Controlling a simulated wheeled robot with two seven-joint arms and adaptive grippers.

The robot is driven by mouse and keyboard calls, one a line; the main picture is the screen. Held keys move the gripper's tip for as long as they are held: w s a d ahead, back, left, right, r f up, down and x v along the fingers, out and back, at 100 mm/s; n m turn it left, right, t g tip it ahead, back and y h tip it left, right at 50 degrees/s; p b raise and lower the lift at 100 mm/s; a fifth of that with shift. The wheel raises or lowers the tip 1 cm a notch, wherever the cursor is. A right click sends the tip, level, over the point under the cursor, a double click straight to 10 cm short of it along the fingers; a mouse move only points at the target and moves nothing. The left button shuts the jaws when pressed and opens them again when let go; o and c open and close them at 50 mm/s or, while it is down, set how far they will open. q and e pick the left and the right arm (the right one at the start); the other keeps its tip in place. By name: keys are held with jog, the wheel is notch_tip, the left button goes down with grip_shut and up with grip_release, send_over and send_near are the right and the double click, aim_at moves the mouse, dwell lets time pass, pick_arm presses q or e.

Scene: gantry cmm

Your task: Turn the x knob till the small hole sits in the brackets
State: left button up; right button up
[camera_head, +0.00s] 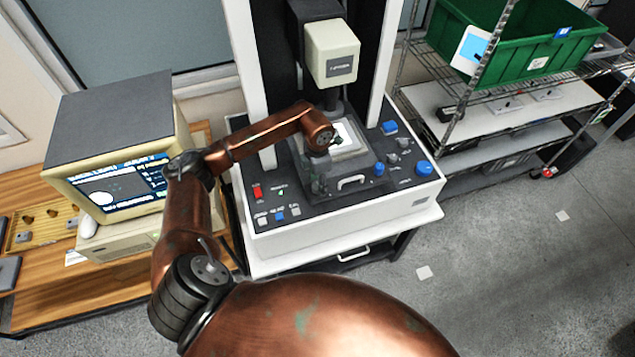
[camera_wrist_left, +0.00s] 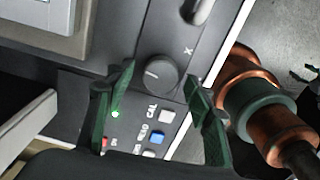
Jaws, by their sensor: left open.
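The x knob (camera_wrist_left: 160,75) is a dark grey round dial with a light pointer line, beside a white "X" on the panel in the left wrist view. My left gripper (camera_wrist_left: 160,105) is open, with one green finger to each side of the knob's near edge. The knob lies just past the fingertips, and I cannot tell whether they touch it. In the head view my left gripper (camera_head: 318,186) hangs over the machine's front panel and hides the knob. The monitor (camera_head: 112,188) shows a dim picture with text; the small hole and brackets are too small to make out.
The white measuring machine (camera_head: 345,220) has a blue knob (camera_head: 424,167) at its right and several buttons and a red switch (camera_head: 257,192) at its left. A pale handle (camera_head: 351,182) stands on the panel. A wire shelf with a green crate (camera_head: 520,40) is at right.

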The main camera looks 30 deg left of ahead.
pick_arm(q)
jog(key=shift+f, duration=0.15)
pick_arm(e)
jog(key=shift+a, duration=0.1)
pick_arm(q)
jog(key=shift+c, duration=0.5)
jog(key=c, duration=1.1)
jog(key=shift+o, duration=0.2)
pick_arm(e)
jog(key=shift+a, duration=0.25)
pick_arm(q)
jog(key=shift+n, duration=0.3)
pick_arm(e)
jog(key=shift+d+f, duration=0.1)
jog(key=shift+d, duration=0.1)
